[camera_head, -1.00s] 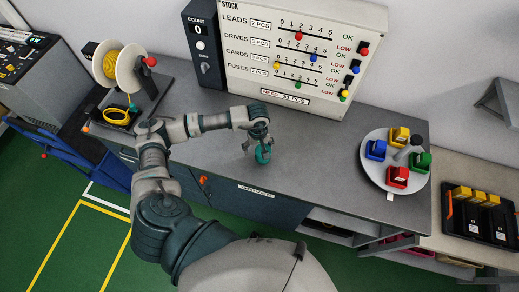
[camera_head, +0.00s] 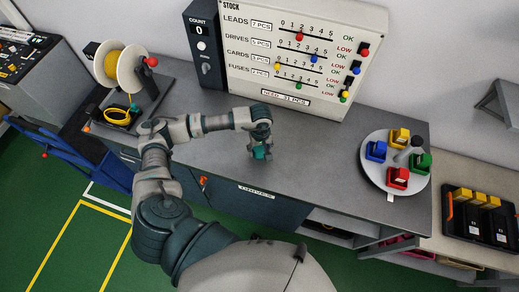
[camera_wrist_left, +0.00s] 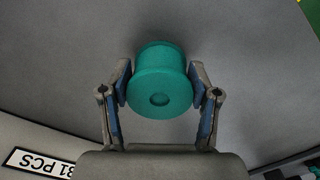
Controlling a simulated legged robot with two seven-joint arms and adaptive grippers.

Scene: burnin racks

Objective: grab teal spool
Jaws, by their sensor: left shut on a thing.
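The teal spool (camera_wrist_left: 160,82) is a short cylinder with a small round recess in its end face. In the left wrist view it sits between the blue-padded fingers of my left gripper (camera_wrist_left: 160,88), which is shut on it. In the head view the spool (camera_head: 261,154) shows just below my left gripper (camera_head: 261,146), over the grey counter (camera_head: 320,165). I cannot tell whether the spool touches the counter. My right gripper is not in view.
A white round tray (camera_head: 371,172) with several coloured blocks stands at the right. A white stock board (camera_head: 290,50) stands at the back. A white reel (camera_head: 128,62) with yellow winding stands at the left. The counter around the spool is clear.

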